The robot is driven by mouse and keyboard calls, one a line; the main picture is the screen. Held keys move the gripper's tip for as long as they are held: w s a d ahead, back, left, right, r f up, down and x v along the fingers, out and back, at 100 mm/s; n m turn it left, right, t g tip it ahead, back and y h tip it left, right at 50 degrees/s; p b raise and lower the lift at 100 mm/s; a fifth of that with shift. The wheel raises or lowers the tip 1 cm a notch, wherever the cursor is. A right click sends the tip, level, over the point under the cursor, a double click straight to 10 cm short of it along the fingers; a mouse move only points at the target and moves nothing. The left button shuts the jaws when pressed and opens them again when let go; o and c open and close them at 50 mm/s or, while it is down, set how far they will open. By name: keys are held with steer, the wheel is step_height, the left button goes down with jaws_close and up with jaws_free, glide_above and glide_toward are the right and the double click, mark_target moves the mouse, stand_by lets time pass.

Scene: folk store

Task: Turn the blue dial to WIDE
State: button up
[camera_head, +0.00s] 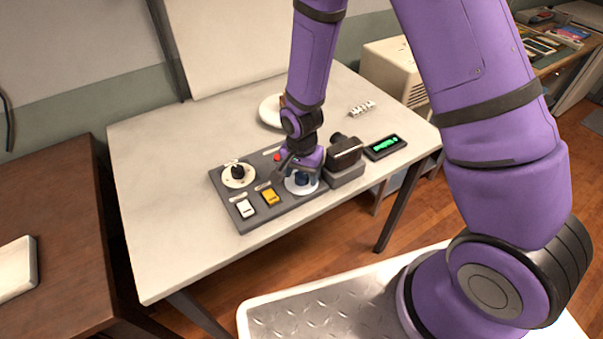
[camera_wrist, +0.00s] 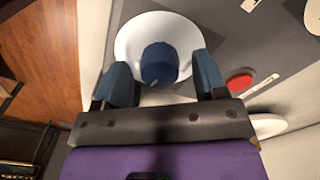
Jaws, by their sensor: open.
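The blue dial (camera_wrist: 159,63) sits on a round white disc (camera_wrist: 130,38) in the wrist view. My gripper (camera_wrist: 165,75) is open, with one blue-grey finger on each side of the dial and a gap at each side. A small pale pointer mark shows on the dial's near edge. In the head view the dial (camera_head: 302,179) is partly hidden under my gripper (camera_head: 300,172), on the right part of the grey control panel (camera_head: 228,192). I cannot read any label around the dial, so its setting cannot be told.
The panel also holds a black knob (camera_head: 237,171), a white switch (camera_head: 245,208), a yellow switch (camera_head: 270,197) and a red button (camera_wrist: 240,82). A dark box-shaped device (camera_head: 345,158) and a green-lit display (camera_head: 386,147) stand right of it. The table front (camera_head: 180,255) is clear.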

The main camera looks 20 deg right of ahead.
steer(key=shift+f, duration=0.15)
steer(key=c, duration=0.9)
